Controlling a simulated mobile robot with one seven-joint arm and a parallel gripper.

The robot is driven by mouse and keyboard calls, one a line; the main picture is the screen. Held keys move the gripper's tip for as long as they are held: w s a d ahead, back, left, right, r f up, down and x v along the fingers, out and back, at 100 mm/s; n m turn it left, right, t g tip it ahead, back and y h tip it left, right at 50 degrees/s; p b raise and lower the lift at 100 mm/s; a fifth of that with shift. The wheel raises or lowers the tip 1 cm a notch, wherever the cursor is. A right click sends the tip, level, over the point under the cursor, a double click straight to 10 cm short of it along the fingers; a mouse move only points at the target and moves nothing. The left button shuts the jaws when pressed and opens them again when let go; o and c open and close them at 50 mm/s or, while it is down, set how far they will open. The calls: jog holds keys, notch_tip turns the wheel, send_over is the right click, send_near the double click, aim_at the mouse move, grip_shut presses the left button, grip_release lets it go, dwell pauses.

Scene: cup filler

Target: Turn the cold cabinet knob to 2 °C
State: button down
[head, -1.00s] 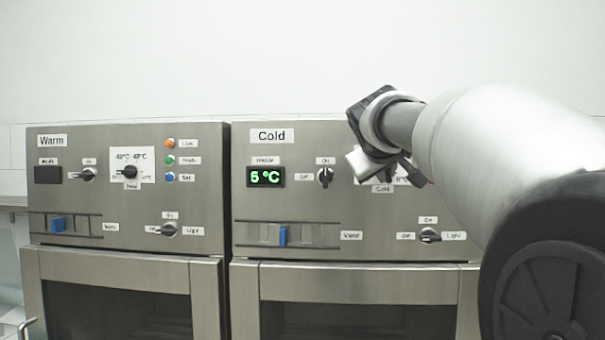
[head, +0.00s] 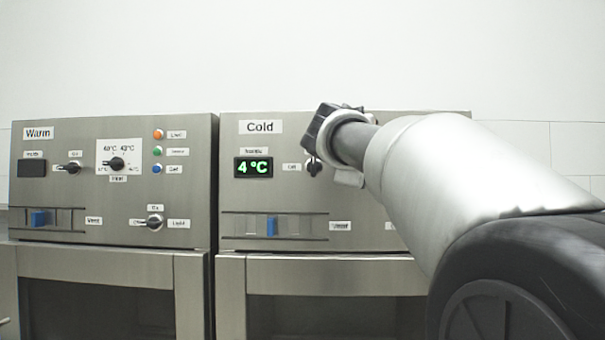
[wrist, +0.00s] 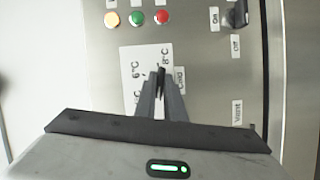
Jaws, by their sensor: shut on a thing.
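The Cold cabinet (head: 275,196) is a steel front at the right in the head view. Its green display (head: 253,167) reads 4 °C. In the wrist view, the white temperature dial plate (wrist: 133,66) shows 6 °C and 8 °C marks; lower marks are partly covered. My gripper (wrist: 161,92) is shut on the dark cold cabinet knob (wrist: 161,80) in front of this plate. The knob's pointer direction is hard to read. In the head view, my arm and wrist hide the knob and the fingertips.
Orange, green and red lights (wrist: 162,17) lie beside the dial, and a dark On/Off switch (wrist: 238,14) stands at the upper right in the wrist view. The Warm cabinet (head: 80,205) adjoins on the left. A blue vent slider (head: 272,226) sits below the display.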

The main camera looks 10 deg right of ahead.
jog(key=shift+f+n+t+h+b, duration=0.1)
jog(key=shift+n+t+h+b, duration=0.3)
jog(key=shift+n+b, duration=0.5)
jog(key=shift+n, duration=0.3)
jog(key=c, duration=1.8)
grip_release()
jog(key=shift+c, duration=0.2)
jog(key=b+v, duration=0.4)
jog(key=v, duration=1.3)
jog(key=shift+s+a+b, duration=0.2)
jog(key=shift+b, duration=0.2)
